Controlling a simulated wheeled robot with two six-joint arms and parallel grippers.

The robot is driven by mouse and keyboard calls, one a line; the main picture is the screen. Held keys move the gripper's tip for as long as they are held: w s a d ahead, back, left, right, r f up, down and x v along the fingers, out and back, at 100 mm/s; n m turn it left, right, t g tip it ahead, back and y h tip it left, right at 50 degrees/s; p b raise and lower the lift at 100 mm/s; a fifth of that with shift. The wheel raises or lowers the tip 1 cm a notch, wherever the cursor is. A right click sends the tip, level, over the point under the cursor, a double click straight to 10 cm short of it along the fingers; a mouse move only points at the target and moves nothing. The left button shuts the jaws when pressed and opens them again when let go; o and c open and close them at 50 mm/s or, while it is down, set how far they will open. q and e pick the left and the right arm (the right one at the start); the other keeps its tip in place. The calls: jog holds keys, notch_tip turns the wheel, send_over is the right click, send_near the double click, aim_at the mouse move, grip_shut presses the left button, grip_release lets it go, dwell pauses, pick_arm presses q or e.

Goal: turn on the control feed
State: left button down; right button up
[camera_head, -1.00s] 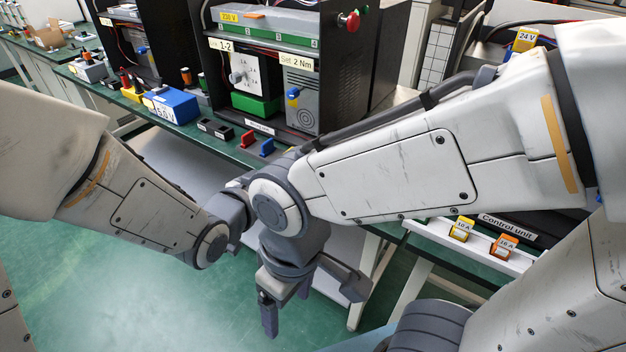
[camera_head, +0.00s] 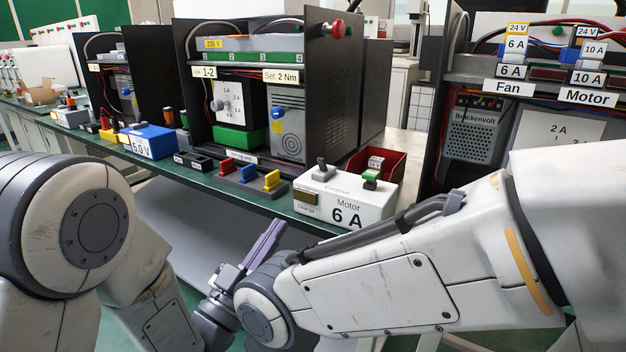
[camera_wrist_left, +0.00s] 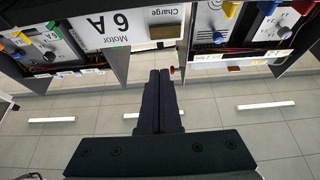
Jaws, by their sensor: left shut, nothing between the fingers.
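A white box (camera_head: 345,205) labelled "Control", "Charge" and "Motor 6 A" stands at the front edge of the bench in the head view. A grey toggle (camera_head: 322,168) stands on its top left, near the small "Control" lettering, and a green-topped switch (camera_head: 370,180) is at its right. My left gripper (camera_head: 277,227) is shut and empty, its fingers pointing up and right, in front of and below the box. In the left wrist view its closed fingers (camera_wrist_left: 159,75) show and the box (camera_wrist_left: 100,25) appears upside down. My right gripper is not in view; its forearm crosses the front right.
Red (camera_head: 227,167), blue (camera_head: 248,173) and yellow (camera_head: 271,181) levers stand left of the box. A red bin (camera_head: 394,172) is behind it. Equipment racks with dials (camera_head: 229,101) line the back. My right forearm covers the space in front of the box's right side.

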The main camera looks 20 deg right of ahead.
aim_at(321, 163)
pick_arm(q)
jog(key=x, duration=1.4)
